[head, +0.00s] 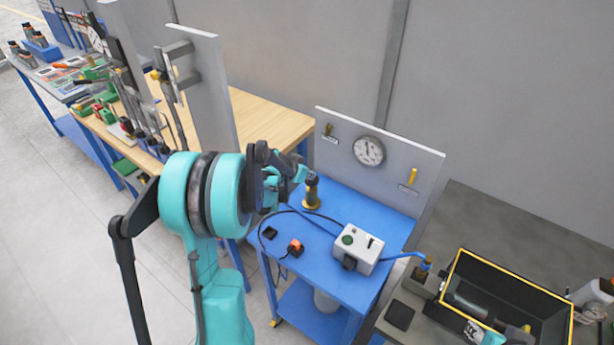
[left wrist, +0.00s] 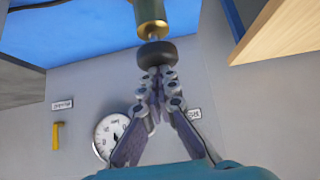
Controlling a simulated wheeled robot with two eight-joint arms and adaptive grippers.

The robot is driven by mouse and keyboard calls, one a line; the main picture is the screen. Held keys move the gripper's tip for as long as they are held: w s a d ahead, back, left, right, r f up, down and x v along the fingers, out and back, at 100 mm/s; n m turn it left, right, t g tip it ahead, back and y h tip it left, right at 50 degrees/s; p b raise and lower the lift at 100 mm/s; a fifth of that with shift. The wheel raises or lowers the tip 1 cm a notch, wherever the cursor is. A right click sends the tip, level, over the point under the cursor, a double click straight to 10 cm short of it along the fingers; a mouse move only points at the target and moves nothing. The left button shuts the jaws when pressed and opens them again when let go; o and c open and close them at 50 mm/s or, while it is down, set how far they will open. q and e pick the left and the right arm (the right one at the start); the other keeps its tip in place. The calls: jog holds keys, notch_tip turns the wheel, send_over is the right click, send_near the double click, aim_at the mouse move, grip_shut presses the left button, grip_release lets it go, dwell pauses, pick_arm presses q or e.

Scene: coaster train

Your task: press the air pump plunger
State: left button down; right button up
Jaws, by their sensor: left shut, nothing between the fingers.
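The air pump (head: 311,193) stands upright at the back left of the blue table, a dark and brass cylinder. In the left wrist view its brass body (left wrist: 150,14) is at the top, with a thin rod and the black plunger knob (left wrist: 156,53). My left gripper (head: 301,173) is shut and empty, over the pump's top. In the left wrist view its fingertips (left wrist: 156,72) are at the knob and overlap its edge; I cannot tell whether they touch. What seems to be my right gripper (head: 474,330) shows partly at the bottom edge, and its fingers are unclear.
A grey panel with a round gauge (head: 369,151) and a yellow handle (head: 412,177) stands behind the pump. A white box (head: 358,248), an orange switch (head: 295,248) and cables lie in front. A yellow-rimmed black bin (head: 573,318) is at right. A wooden bench (head: 262,118) is at left.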

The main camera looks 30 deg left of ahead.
pick_arm(q)
notch_tip(320, 180, up, 3)
jog(key=shift+d+f+p, duration=0.1)
jog(key=shift+d+p, duration=0.05)
jog(key=shift+p, duration=0.5)
jog(key=p+v, duration=0.1)
jog(key=v, duration=0.8)
jog(key=shift+s+r, duration=0.25)
jog(key=shift+s, duration=0.1)
pick_arm(e)
jog(key=r, duration=0.3)
jog(key=shift+s+a+r, duration=0.2)
jog(key=shift+s+a, duration=0.2)
pick_arm(q)
jog(key=shift+a, duration=0.2)
